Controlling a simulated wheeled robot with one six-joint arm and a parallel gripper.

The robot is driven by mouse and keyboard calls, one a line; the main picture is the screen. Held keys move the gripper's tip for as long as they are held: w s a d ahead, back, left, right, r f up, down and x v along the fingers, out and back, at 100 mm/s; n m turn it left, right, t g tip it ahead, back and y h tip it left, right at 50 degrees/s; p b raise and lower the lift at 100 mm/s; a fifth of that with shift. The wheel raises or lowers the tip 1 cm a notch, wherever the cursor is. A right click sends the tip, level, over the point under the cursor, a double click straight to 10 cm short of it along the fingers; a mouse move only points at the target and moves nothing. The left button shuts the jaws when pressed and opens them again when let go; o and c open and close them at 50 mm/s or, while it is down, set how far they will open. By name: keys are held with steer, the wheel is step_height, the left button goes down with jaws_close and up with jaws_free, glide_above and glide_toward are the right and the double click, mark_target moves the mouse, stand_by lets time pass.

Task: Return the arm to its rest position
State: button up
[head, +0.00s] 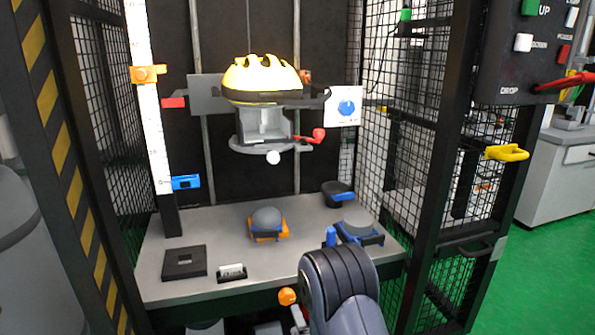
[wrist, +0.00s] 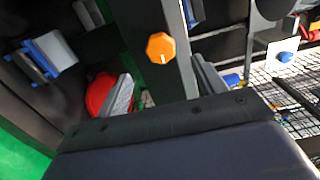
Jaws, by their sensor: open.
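My arm (head: 342,290) rises from the bottom of the head view, in front of the table's front edge. Its dark rounded link hides part of that edge. A dark block of my own arm fills the bottom of the wrist view. No held object shows.
The drop tower's table (head: 215,228) bears a grey dome on an orange base (head: 267,222), a blue-clamped block (head: 358,228) and a black square pad (head: 184,262). A yellow helmet (head: 262,80) sits above. An orange knob (head: 287,296) is beside my arm. Mesh walls flank the table.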

mark_target(288, 300)
steer(key=b+x, duration=0.2)
steer(key=x, duration=0.5)
steer(key=shift+f, duration=0.1)
steer(key=shift+w+a, duration=0.15)
steer(key=shift+w, duration=0.2)
steer(key=n, duration=0.5)
steer(key=shift+s, duration=0.1)
steer(key=n, duration=0.8)
steer(key=shift+n, duration=0.4)
steer(key=n, duration=0.4)
steer(key=shift+s, duration=0.4)
